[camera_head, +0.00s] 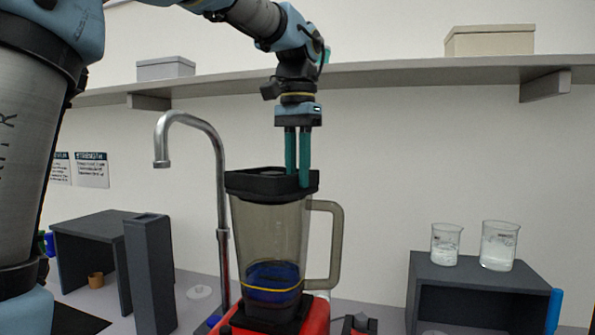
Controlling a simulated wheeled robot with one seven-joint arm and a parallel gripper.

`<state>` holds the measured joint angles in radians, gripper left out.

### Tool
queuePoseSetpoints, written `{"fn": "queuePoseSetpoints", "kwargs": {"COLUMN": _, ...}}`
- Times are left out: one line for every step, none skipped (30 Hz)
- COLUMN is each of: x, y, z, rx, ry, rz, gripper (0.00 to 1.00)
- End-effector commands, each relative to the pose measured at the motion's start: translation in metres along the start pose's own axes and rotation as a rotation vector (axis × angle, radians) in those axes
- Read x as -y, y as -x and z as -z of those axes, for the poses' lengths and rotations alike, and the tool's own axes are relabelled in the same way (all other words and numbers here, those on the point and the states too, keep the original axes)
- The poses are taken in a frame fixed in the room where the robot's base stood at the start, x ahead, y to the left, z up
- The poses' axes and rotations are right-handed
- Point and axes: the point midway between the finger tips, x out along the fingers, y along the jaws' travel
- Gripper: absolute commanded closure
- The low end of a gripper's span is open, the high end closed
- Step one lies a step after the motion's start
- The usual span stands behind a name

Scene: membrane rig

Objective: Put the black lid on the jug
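The jug (262,240) is a smoky see-through pitcher with a handle on its right. Dark blue contents and a yellow band show near its bottom. It stands upright on a red and black base (272,318). The black lid (258,184) is at the jug's mouth and looks about level; I cannot tell whether it is fully seated. My gripper (298,180) points straight down from above, with two teal fingers a narrow gap apart at the right part of the lid. The fingers look closed on the lid's raised edge; the left fingertip is hidden by the lid.
A curved metal tap (213,150) rises close left of the jug. A tall dark grey box (150,270) and a dark stand (95,226) are further left. Two beakers (498,245) stand on a dark shelf unit (480,277) at right. A wall shelf (400,72) runs behind my arm.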

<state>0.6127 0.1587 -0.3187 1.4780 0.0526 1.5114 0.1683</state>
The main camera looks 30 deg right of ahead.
Motion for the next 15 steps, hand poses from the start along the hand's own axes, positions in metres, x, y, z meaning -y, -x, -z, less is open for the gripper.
{"fn": "queuePoseSetpoints", "kwargs": {"x": 0.0, "y": 0.0, "z": 0.0, "rx": 0.0, "ry": 0.0, "rz": 0.0, "gripper": 0.72}}
{"fn": "queuePoseSetpoints", "kwargs": {"x": 0.0, "y": -0.0001, "z": -0.0001, "rx": 0.0, "ry": 0.0, "rz": 0.0, "gripper": 0.68}}
{"fn": "queuePoseSetpoints", "kwargs": {"x": 0.0, "y": -0.0001, "z": -0.0001, "rx": 0.0, "ry": 0.0, "rz": 0.0, "gripper": 0.64}}
{"fn": "queuePoseSetpoints", "kwargs": {"x": 0.0, "y": -0.0001, "z": -0.0001, "rx": 0.0, "ry": 0.0, "rz": 0.0, "gripper": 0.6}}
{"fn": "queuePoseSetpoints", "kwargs": {"x": 0.0, "y": -0.0001, "z": -0.0001, "rx": 0.001, "ry": 0.0, "rz": 0.0, "gripper": 0.57}}
{"fn": "queuePoseSetpoints", "kwargs": {"x": 0.0, "y": -0.0002, "z": -0.0001, "rx": 0.001, "ry": 0.0, "rz": 0.0, "gripper": 0.56}}
{"fn": "queuePoseSetpoints", "kwargs": {"x": 0.0, "y": -0.0002, "z": -0.0001, "rx": 0.001, "ry": 0.0, "rz": 0.0, "gripper": 0.56}}
{"fn": "queuePoseSetpoints", "kwargs": {"x": 0.0, "y": -0.0002, "z": -0.0001, "rx": 0.001, "ry": 0.0, "rz": 0.0, "gripper": 0.56}}
{"fn": "queuePoseSetpoints", "kwargs": {"x": 0.0, "y": -0.0002, "z": -0.0001, "rx": 0.001, "ry": 0.0, "rz": 0.0, "gripper": 0.56}}
{"fn": "queuePoseSetpoints", "kwargs": {"x": 0.0, "y": -0.0002, "z": -0.0001, "rx": 0.001, "ry": 0.0, "rz": 0.0, "gripper": 0.56}}
{"fn": "queuePoseSetpoints", "kwargs": {"x": -0.0001, "y": -0.0005, "z": -0.0001, "rx": 0.001, "ry": 0.0, "rz": -0.001, "gripper": 0.56}}
{"fn": "queuePoseSetpoints", "kwargs": {"x": -0.0001, "y": -0.0004, "z": -0.0001, "rx": 0.001, "ry": 0.0, "rz": -0.001, "gripper": 0.56}}
{"fn": "queuePoseSetpoints", "kwargs": {"x": -0.0001, "y": 0.0001, "z": 0.0, "rx": 0.001, "ry": 0.0, "rz": -0.001, "gripper": 0.56}}
{"fn": "queuePoseSetpoints", "kwargs": {"x": -0.0001, "y": 0.0009, "z": 0.0, "rx": 0.001, "ry": 0.0, "rz": -0.001, "gripper": 0.56}}
{"fn": "queuePoseSetpoints", "kwargs": {"x": -0.0001, "y": 0.0028, "z": 0.0002, "rx": 0.001, "ry": 0.0, "rz": 0.0, "gripper": 0.56}}
